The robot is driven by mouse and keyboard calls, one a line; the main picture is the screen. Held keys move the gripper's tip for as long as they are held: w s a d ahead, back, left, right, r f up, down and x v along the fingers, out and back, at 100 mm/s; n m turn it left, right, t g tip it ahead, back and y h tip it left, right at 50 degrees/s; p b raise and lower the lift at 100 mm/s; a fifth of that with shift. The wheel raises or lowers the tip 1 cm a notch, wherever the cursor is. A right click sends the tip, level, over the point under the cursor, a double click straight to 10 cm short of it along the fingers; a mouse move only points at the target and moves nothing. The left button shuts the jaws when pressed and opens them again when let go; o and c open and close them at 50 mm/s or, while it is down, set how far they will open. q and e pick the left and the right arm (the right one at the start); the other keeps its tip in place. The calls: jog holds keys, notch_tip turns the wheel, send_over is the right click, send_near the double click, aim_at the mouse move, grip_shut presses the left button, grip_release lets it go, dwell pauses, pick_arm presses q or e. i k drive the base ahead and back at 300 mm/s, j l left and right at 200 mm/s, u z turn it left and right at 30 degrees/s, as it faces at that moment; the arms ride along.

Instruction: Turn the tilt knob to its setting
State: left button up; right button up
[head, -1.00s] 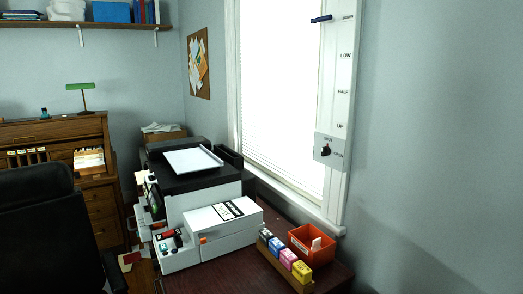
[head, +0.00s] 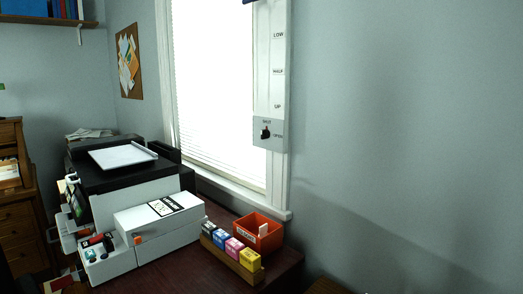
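The tilt knob (head: 265,134) is a small black knob on a grey plate (head: 268,143) at the bottom of a white vertical panel (head: 279,55) on the window's right frame. Small lettering stands above the knob and to its right; the word at the right looks like "OPEN". The panel above carries the labels LOW, HALF and UP. The knob's exact pointing direction is too small to tell. Neither of my grippers is in the head view.
A printer (head: 125,185) and a white box-shaped unit (head: 160,223) stand on the dark desk (head: 283,262) below the window. Colored cartridges (head: 233,246) and an orange bin (head: 258,232) sit near the desk's right end. The wall right of the panel is bare.

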aim_at(265, 133)
jog(key=i+j+z, duration=0.15)
jog(key=z, duration=0.2)
jog(key=i+j+z, duration=0.35)
jog(key=k+l, duration=0.05)
